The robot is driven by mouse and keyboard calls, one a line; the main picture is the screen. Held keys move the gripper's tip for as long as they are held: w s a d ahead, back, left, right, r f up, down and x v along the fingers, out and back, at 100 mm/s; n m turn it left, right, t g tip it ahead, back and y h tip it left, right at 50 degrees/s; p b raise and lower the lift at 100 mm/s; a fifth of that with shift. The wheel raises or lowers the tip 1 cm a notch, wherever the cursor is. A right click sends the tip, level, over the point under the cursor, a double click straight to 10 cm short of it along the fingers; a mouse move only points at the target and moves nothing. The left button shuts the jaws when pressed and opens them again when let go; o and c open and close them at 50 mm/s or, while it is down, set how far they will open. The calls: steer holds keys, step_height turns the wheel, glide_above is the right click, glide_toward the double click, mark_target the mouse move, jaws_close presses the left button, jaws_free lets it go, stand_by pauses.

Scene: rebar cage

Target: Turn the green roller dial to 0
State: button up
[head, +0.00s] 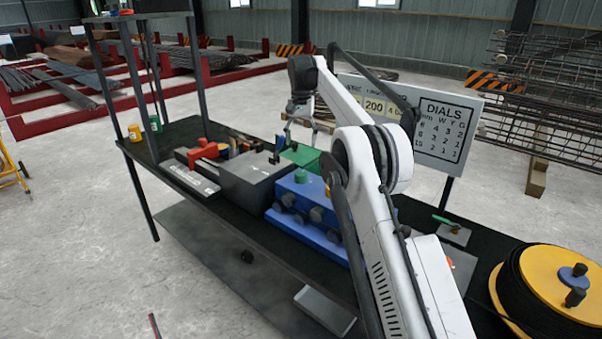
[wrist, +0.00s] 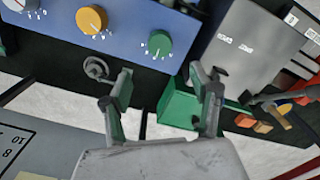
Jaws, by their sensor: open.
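The green roller dial (wrist: 159,43) is a round knob on the blue machine's top face (wrist: 130,22), with small marks around it. In the wrist view it lies ahead of the space between my fingertips, apart from them. Its setting is too small to read. In the head view the green dial (head: 300,175) stands on the blue machine (head: 287,219). My gripper (wrist: 160,80) is open and empty, one finger on each side of the picture. A yellow dial (wrist: 91,19) and a pale dial (wrist: 20,4) sit to the left of the green one.
A grey block (head: 255,179) adjoins the blue machine. A green tray (wrist: 180,108) lies below the right finger in the wrist view. A "DIALS" board (head: 441,131) stands behind the bench. A yellow spool (head: 562,287) is at the right end.

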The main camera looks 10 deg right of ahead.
mark_target(301, 172)
step_height(301, 172, down, 14)
steer(key=shift+r+p, duration=0.2)
steer(key=shift+p, duration=0.35)
steer(key=shift+c, duration=0.5)
steer(key=c, duration=1)
steer(key=shift+n+b, duration=0.3)
steer(key=shift+f+n+b, duration=0.1)
steer(key=shift+n+b, duration=0.55)
steer(key=shift+n, duration=0.35)
steer(key=n+b, duration=0.1)
steer(key=n, duration=0.2)
steer(key=shift+n+b, duration=0.3)
steer(key=n+b, duration=0.1)
steer(key=n, duration=0.4)
steer(key=shift+n, duration=0.3)
